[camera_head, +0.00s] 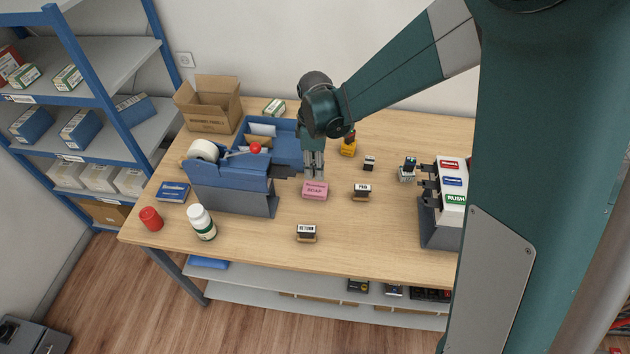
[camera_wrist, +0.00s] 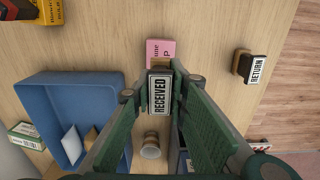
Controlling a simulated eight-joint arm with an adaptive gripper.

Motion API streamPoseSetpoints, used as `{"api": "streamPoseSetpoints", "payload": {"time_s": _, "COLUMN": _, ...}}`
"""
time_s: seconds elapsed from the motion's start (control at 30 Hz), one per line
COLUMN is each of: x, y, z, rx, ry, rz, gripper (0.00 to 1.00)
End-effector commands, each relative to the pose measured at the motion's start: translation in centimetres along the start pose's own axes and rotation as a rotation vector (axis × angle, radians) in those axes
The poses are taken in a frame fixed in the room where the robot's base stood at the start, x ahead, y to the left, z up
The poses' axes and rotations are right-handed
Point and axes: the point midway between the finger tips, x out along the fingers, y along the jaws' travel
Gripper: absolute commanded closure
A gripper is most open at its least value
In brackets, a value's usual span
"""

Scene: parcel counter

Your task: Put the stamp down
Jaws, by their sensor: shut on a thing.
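My gripper (camera_head: 314,172) points down over the middle of the counter, just behind the pink soap box. In the wrist view its green fingers (camera_wrist: 160,92) are shut on a stamp with a white RECEIVED label (camera_wrist: 159,96). The held stamp is hard to make out in the head view. The pink soap box (camera_head: 315,191) stands beneath or just in front of the fingertips; part of it shows past the stamp in the wrist view (camera_wrist: 160,49). I cannot tell whether the stamp touches the counter.
A RETURN stamp (camera_head: 306,232) stands in front and another labelled stamp (camera_head: 361,191) to the right. A small stamp (camera_head: 369,162) and a yellow item (camera_head: 348,149) are behind. The blue tray (camera_head: 289,132) and tape dispenser (camera_head: 232,178) lie left; a stamp rack (camera_head: 440,232) stands right.

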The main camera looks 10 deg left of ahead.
Motion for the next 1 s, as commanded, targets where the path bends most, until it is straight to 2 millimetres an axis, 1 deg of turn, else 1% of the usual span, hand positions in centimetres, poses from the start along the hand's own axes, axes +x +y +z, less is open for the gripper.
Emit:
{"api": "streamPoseSetpoints", "payload": {"time_s": 0.1, "x": 1.3, "y": 0.0, "z": 0.0, "rx": 0.000, "ry": 0.000, "rz": 0.000, "gripper": 0.95}}
{"api": "streamPoseSetpoints", "payload": {"time_s": 0.2, "x": 1.8, "y": 0.0, "z": 0.0, "rx": 0.000, "ry": 0.000, "rz": 0.000, "gripper": 0.95}}
{"api": "streamPoseSetpoints", "payload": {"time_s": 0.67, "x": 2.3, "y": 0.0, "z": 0.0, "rx": 0.000, "ry": 0.000, "rz": 0.000, "gripper": 0.95}}
{"api": "streamPoseSetpoints", "payload": {"time_s": 1.0, "x": 5.3, "y": 0.1, "z": 0.0, "rx": 0.000, "ry": 0.000, "rz": 0.000, "gripper": 0.95}}
